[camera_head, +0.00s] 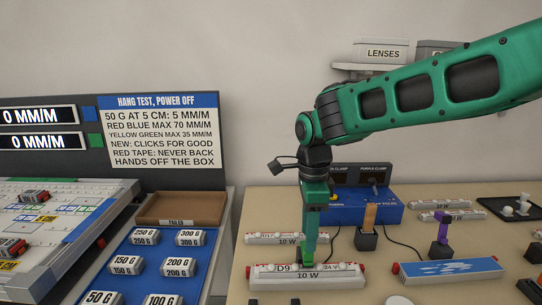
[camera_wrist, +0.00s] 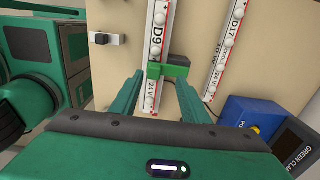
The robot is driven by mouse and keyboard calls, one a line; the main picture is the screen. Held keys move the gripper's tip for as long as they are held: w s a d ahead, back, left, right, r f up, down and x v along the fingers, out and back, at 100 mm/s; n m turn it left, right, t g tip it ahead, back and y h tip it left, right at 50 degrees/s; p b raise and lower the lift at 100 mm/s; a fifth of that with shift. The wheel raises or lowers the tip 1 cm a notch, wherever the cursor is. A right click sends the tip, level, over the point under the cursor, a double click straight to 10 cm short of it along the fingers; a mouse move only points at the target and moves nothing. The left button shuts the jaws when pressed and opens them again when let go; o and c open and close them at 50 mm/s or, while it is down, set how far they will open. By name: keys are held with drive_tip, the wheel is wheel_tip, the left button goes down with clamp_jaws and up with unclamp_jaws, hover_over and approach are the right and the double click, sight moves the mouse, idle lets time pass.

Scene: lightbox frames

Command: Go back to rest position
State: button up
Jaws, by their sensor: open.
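My gripper (camera_head: 308,258) points straight down over the white lamp bar marked D9 (camera_head: 345,278) on the table. In the wrist view its two green fingers (camera_wrist: 161,84) are apart, one to each side of the bar (camera_wrist: 158,35). A green clamp with a dark end (camera_wrist: 168,71) sits across the bar between and just beyond the fingertips. I cannot tell whether the fingers touch the clamp. In the head view the gripper mostly hides the clamp.
A second bar (camera_head: 275,238) lies behind, near the blue clamp box (camera_head: 370,207). An orange clamp (camera_head: 369,218) and a purple clamp (camera_head: 442,228) stand in dark holders to the right. A blue-topped bar (camera_head: 450,269) lies at front right. A brown tray (camera_head: 180,208) is at left.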

drive_tip(key=s+d+n, duration=0.3)
drive_tip(key=s+d, duration=0.2)
drive_tip(key=d, duration=0.6)
drive_tip(key=s+d+n, duration=0.2)
drive_tip(key=s+d, duration=0.3)
drive_tip(key=d, duration=0.6)
drive_tip(key=s+d+f+n, duration=0.1)
drive_tip(key=s+d+n, duration=0.2)
drive_tip(key=s, duration=0.5)
drive_tip(key=s+d+f+n, duration=0.2)
drive_tip(key=s+d+n, duration=0.1)
drive_tip(key=s+d, duration=0.3)
drive_tip(key=shift+s+d+f+n, duration=0.2)
drive_tip(key=shift+s+d+n, duration=0.1)
drive_tip(key=shift+s, duration=0.9)
